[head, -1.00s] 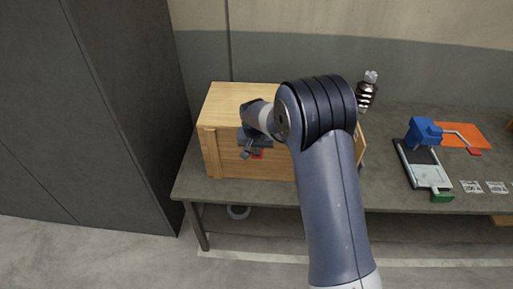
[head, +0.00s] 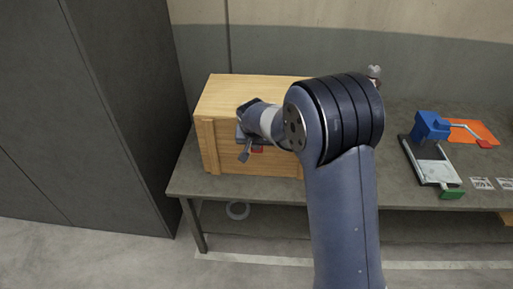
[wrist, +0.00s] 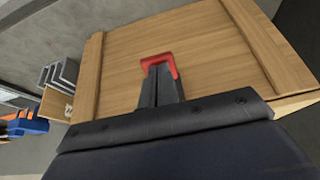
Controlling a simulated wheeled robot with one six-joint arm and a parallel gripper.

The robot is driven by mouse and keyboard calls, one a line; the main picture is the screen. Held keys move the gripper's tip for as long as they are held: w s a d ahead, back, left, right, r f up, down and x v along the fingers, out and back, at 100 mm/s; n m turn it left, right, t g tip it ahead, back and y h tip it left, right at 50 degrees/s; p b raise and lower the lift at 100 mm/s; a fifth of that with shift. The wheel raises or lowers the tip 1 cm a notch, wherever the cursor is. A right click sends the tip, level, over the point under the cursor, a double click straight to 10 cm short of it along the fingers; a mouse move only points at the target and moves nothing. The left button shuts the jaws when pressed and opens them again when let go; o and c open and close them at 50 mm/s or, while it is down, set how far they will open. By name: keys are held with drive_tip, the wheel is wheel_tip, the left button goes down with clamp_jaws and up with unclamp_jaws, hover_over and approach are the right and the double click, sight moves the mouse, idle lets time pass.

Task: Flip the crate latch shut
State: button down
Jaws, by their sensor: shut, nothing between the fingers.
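The wooden crate (head: 255,88) stands on the grey bench against the wall, and its front face (wrist: 205,50) fills much of the wrist view. A red latch (wrist: 158,60), shaped like a bracket, shows at the fingertips in the wrist view. A bit of the red latch (head: 257,149) also shows below my gripper in the head view. My gripper (head: 244,152) is shut, with its fingertips (wrist: 161,72) at the latch, inside its red outline. I cannot tell whether they touch it. The arm hides the right part of the crate in the head view.
The grey bench (head: 390,190) extends right, with a blue toggle clamp (head: 430,125) on a plate, an orange sheet (head: 472,131) and cards. A dark cabinet (head: 110,110) stands close on the left. A dark bottle-like item (head: 374,73) is mostly hidden behind my arm.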

drive_tip(key=f+b, duration=0.1)
drive_tip(key=b, duration=0.2)
drive_tip(key=shift+s+f+t, duration=0.1)
drive_tip(key=shift+s+t, duration=0.05)
drive_tip(key=shift+t, duration=0.25)
drive_tip(key=shift+f+b, duration=0.15)
drive_tip(key=shift+b, duration=0.9)
drive_tip(key=b, duration=0.1)
drive_tip(key=t+b, duration=0.1)
drive_tip(key=b, duration=0.1)
drive_tip(key=shift+s+f, duration=0.15)
drive_tip(key=shift+f, duration=0.1)
drive_tip(key=shift+s+f+b, duration=0.1)
drive_tip(key=shift+f+b, duration=0.2)
drive_tip(key=shift+b, duration=0.95)
drive_tip(key=shift+s, duration=0.1)
